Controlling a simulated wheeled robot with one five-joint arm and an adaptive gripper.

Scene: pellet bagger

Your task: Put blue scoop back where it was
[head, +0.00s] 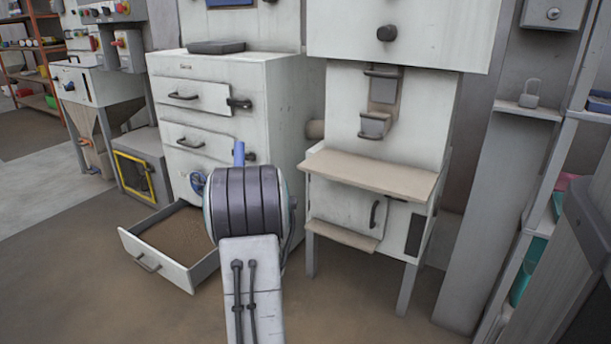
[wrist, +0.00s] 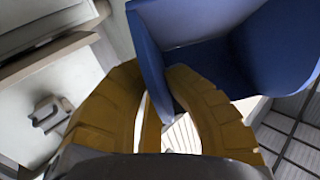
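The blue scoop (wrist: 205,60) fills the upper right of the wrist view, with its hollow side partly in view. My gripper (wrist: 155,82) has its yellow fingers closed about a blue wall or edge of the scoop, which runs down between them. In the head view a small upright blue piece (head: 239,153), likely part of the scoop, shows above my arm. My arm hides the rest of the scoop and the gripper there. The scoop is held up in front of the white cabinet (head: 275,110).
A low drawer (head: 160,264) of the white cabinet stands open, with brown material inside. Right of it is a machine with a tan shelf (head: 370,174). A padlock-shaped item (head: 530,95) sits on a small ledge further right. Floor in front is clear.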

